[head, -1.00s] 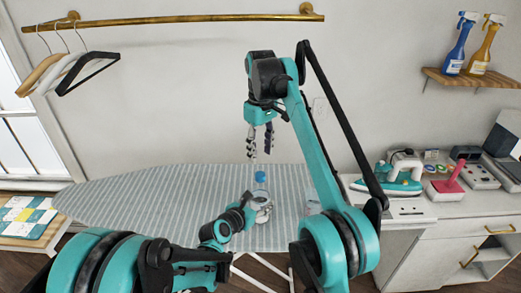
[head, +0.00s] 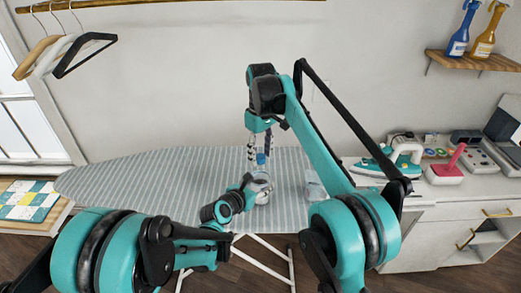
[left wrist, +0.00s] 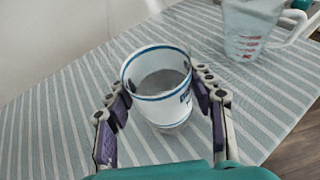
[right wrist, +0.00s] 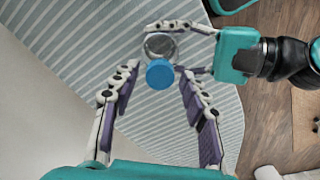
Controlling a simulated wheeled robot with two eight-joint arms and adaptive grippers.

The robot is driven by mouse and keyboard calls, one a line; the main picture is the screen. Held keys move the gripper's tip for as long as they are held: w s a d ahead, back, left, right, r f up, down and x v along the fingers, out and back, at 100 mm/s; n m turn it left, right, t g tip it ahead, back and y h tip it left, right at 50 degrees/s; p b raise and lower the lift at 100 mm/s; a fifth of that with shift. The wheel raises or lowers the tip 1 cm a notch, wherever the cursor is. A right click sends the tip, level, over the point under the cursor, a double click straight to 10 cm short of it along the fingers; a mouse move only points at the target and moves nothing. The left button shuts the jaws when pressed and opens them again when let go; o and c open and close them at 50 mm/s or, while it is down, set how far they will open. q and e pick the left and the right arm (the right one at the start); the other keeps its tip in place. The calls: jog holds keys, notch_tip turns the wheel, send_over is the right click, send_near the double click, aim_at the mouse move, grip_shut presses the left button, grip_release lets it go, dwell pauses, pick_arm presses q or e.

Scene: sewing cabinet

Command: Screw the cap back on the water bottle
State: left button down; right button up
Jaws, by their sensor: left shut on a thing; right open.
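The water bottle (head: 263,186) stands at the middle of the ironing board. In the left wrist view its white, blue-edged label (left wrist: 172,108) lies between the fingers of my left gripper (left wrist: 160,95), which is shut on the bottle. The blue cap (right wrist: 160,73) shows in the right wrist view, overlapping the round bottle (right wrist: 160,44). In the head view the cap (head: 261,159) is above the bottle; I cannot tell how it sits on the neck. My right gripper (head: 259,148) points down, open, with its fingertips close around the cap. The left wrist view does not show the cap.
A clear measuring jug (left wrist: 252,28) stands right of the bottle on the striped ironing board (head: 140,190). An iron (head: 385,165) and a pink-handled item (head: 446,170) are on the cabinet at right. The board's left part is clear.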

grip_shut()
jog(key=shift+m, duration=0.9)
jog(key=shift+o, duration=0.8)
grip_release()
jog(key=shift+r, duration=3.75)
